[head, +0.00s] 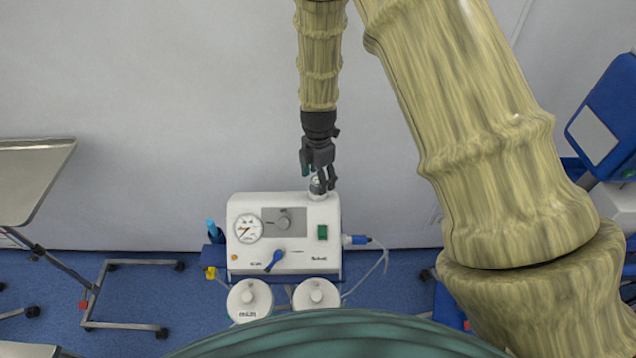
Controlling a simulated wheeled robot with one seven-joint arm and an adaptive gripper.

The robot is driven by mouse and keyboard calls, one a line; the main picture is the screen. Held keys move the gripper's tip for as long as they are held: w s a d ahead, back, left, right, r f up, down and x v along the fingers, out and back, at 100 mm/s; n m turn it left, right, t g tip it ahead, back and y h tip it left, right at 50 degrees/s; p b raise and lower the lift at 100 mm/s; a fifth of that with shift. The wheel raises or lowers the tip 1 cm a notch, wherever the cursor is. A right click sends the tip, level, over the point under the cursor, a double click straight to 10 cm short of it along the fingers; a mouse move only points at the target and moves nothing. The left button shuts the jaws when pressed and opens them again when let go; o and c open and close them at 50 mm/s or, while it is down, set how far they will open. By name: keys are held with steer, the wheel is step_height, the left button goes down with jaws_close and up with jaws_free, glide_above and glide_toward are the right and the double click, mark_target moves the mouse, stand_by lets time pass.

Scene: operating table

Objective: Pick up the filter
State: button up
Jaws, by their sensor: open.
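A white suction unit (285,222) with a dial and a green switch stands low in the middle of the head view. No part is plainly marked as the filter. A small pale round piece (318,189) sits on the unit's top right, and a white and blue fitting (357,239) sticks out from its right side; I cannot tell which is the filter. My gripper (322,182) is open, directly over the round piece, and its dark fingers partly hide it. I cannot tell whether they touch it.
Two white-lidded jars (250,299) (317,295) stand in front of the unit. A thin clear tube (380,268) hangs at its right. A metal tray table (35,178) is at the left. A pale wall (180,130) is behind.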

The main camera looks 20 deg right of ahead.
steer(key=shift+f, duration=1.05)
steer(key=shift+c, duration=0.5)
steer(key=c, duration=0.9)
steer(key=shift+r, duration=0.1)
